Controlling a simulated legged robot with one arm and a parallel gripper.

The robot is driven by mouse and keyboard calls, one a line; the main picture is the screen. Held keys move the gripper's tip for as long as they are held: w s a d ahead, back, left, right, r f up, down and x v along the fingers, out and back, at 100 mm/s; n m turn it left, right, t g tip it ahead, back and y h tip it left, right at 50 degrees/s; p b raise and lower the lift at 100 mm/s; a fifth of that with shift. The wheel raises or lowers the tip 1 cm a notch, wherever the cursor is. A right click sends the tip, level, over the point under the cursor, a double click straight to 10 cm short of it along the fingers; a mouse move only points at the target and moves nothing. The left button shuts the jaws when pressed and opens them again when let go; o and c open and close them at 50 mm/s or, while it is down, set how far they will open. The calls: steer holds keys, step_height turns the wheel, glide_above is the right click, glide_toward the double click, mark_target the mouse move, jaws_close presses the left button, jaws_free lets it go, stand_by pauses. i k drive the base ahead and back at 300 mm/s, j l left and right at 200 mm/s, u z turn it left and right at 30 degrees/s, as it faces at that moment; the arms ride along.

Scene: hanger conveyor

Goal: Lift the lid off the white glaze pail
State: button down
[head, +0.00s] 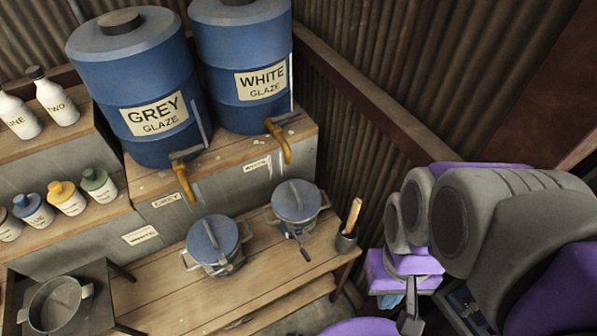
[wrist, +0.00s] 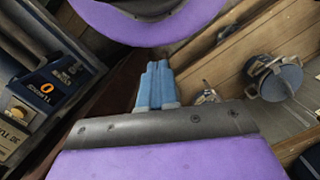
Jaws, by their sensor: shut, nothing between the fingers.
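The white glaze pail (head: 297,203) stands on the wooden bench below the barrel marked WHITE GLAZE (head: 243,65). Its round blue-grey lid is on, and side handles and a front clasp or tap show. My gripper (head: 411,300) is low at the right in the head view, to the right of the bench and apart from the pail. In the wrist view its blue fingers (wrist: 157,85) are together and empty. A lidded pail (wrist: 275,78) shows at the right of the wrist view; I cannot tell which one it is.
A second lidded pail (head: 216,244) stands left, below the GREY GLAZE barrel (head: 140,90). A cup with a wooden-handled tool (head: 347,238) stands at the bench's right end. An open pot (head: 55,305) is far left. Yellow taps (head: 281,140) hang above the pails. Corrugated walls enclose the back.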

mark_target(293, 200)
steer(key=k+j+u, duration=0.15)
steer(key=j+u, duration=0.15)
steer(key=k+j+u, duration=0.1)
steer(key=j+u, duration=0.15)
steer(key=j, duration=0.3)
steer(key=k+j+u, duration=0.1)
steer(key=j+u, duration=0.2)
steer(key=j, duration=0.15)
